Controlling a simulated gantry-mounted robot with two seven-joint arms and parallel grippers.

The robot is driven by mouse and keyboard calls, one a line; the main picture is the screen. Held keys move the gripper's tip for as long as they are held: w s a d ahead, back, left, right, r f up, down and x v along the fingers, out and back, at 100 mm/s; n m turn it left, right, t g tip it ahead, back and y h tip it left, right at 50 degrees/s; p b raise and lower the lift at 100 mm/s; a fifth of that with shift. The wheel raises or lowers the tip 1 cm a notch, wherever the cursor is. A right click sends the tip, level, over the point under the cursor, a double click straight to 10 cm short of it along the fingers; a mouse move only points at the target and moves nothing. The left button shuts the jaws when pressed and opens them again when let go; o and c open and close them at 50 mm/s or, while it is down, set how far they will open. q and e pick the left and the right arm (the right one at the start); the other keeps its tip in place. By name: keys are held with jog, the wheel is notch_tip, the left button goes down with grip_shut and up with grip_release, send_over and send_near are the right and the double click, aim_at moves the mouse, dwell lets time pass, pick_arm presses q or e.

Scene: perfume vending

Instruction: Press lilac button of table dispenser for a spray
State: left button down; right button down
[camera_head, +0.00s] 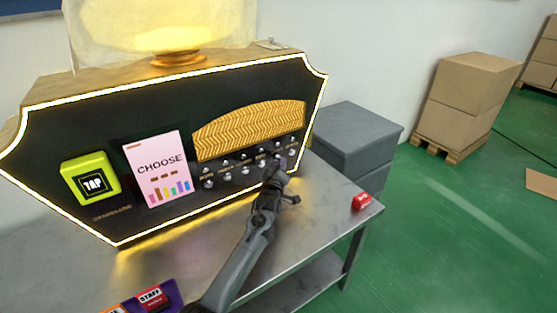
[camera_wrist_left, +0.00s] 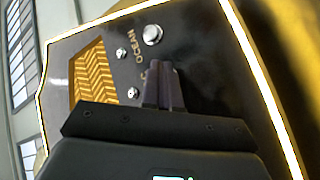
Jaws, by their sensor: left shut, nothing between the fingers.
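The table dispenser (camera_head: 115,125) is a black-faced unit with a glowing edge, standing on a metal table. A row of small silvery buttons (camera_head: 208,184) runs below its gold patterned panel. My left gripper (camera_head: 279,163) is shut and empty, its tips at the right part of this row. In the left wrist view the closed fingers (camera_wrist_left: 163,75) point at the panel just below the word OCEAN, beside a round silver button (camera_wrist_left: 153,36). The fingers hide what lies straight behind them. I cannot read a lilac label, and I cannot tell whether the tips touch a button.
A yellow TAP pad (camera_head: 91,180) and a pink CHOOSE card (camera_head: 157,169) are on the dispenser's left part. A red item (camera_head: 361,202) lies near the table's right edge. A purple STAFF item (camera_head: 152,299) is at the front. A grey box (camera_head: 352,140) stands behind.

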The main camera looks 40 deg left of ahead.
pick_arm(q)
jog(key=shift+a, duration=0.25)
dwell(0.5)
jog(key=shift+s+d+p, duration=0.2)
jog(key=shift+d+p, duration=0.55)
jog(key=shift+d, duration=0.1)
jog(key=d+p, duration=0.1)
jog(key=d, duration=0.1)
jog(key=s+d+p, duration=0.1)
jog(key=d+p, duration=0.1)
jog(key=shift+s+d, duration=0.15)
jog(key=shift+d, duration=0.25)
dwell(0.4)
